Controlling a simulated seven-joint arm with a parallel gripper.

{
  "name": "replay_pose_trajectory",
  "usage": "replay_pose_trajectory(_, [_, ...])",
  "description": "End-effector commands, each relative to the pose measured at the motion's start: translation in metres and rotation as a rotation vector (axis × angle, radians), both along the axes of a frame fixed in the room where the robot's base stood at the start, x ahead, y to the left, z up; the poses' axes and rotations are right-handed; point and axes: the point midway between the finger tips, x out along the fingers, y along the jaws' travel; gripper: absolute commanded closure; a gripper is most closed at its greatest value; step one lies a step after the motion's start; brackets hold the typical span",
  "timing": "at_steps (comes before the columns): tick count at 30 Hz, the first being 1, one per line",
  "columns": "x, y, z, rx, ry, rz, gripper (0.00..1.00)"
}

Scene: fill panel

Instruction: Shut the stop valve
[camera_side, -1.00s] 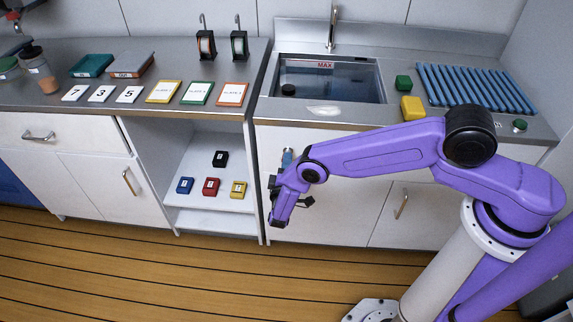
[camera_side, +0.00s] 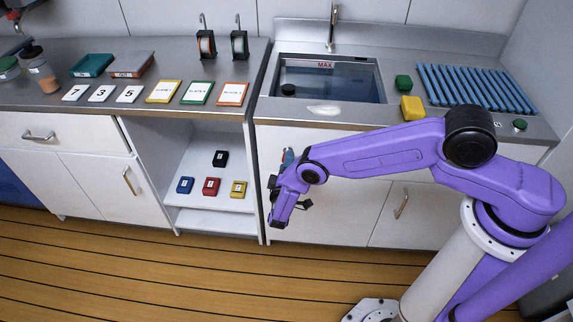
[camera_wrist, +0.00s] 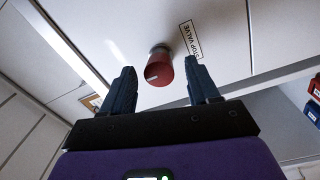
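The stop valve is a round red knob (camera_wrist: 159,70) with a pale mark on its face, on a short grey stem on a white panel. A "STOP VALVE" label (camera_wrist: 190,40) is beside it. In the wrist view my gripper (camera_wrist: 160,76) is open, one dark finger on each side of the knob, with gaps showing. The knob appears at or just beyond the fingertips; the exact depth is unclear. In the side view my gripper (camera_side: 275,187) is at the white front below the sink, and my wrist hides most of the valve.
An open shelf (camera_side: 205,175) with several small coloured boxes is left of my gripper. The floor in front is clear.

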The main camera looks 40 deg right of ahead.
Motion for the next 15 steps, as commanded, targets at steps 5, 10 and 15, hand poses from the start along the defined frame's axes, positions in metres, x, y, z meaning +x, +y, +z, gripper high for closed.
replay_pose_trajectory(5, [0.001,-0.001,0.001,0.000,-0.002,-0.002,0.40])
replay_pose_trajectory(10, [-0.003,0.005,0.001,0.000,-0.001,0.000,0.40])
replay_pose_trajectory(15, [-0.021,0.024,0.000,-0.001,-0.002,0.003,0.40])
